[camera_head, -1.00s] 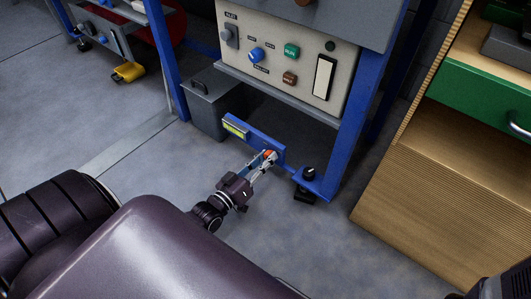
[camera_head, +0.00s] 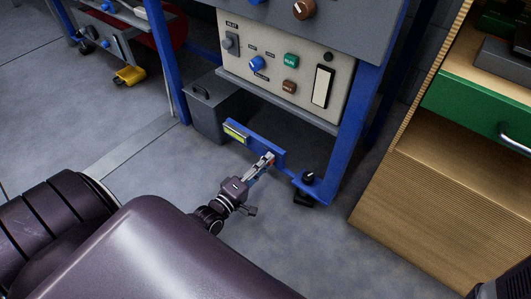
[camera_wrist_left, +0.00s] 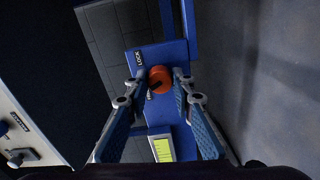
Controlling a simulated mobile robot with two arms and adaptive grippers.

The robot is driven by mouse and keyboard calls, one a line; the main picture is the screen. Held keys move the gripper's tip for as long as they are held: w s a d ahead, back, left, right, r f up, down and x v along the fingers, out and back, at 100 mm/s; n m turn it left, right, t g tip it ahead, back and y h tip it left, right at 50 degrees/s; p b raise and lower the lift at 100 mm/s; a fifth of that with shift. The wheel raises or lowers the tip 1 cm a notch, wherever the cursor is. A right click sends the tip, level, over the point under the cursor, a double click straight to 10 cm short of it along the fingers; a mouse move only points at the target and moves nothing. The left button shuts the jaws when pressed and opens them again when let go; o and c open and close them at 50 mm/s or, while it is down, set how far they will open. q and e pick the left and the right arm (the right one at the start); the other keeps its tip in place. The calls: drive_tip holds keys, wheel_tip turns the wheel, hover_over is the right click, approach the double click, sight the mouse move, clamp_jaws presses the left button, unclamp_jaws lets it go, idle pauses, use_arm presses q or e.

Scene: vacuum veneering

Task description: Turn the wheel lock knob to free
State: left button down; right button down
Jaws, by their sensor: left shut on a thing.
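The wheel lock knob (camera_wrist_left: 161,76) is a round orange-red knob on a blue plate (camera_wrist_left: 172,52) in the left wrist view. A dark mark on it points to the lower left. A LOCK label (camera_wrist_left: 139,57) stands at its upper left; another label beside the left fingertip is partly hidden. My left gripper (camera_wrist_left: 160,80) is shut on the knob, one finger on each side. In the head view my left gripper (camera_head: 268,158) is at the low blue bracket of the frame and mostly hides the knob. My right gripper is not in view.
A yellow-green label (camera_wrist_left: 162,149) is on the same plate. A black knob (camera_head: 308,177) sits on the blue foot to the right. A grey bin (camera_head: 208,105) stands behind, with a control panel (camera_head: 280,65) above. A wooden cabinet (camera_head: 425,205) stands at right.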

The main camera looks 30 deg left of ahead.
use_arm(q)
drive_tip(key=shift+n, duration=1.9)
drive_tip(key=c, duration=1.7)
unclamp_jaws()
drive_tip(key=shift+o, duration=0.2)
drive_tip(key=s+a, duration=0.1)
drive_tip(key=s, duration=1.1)
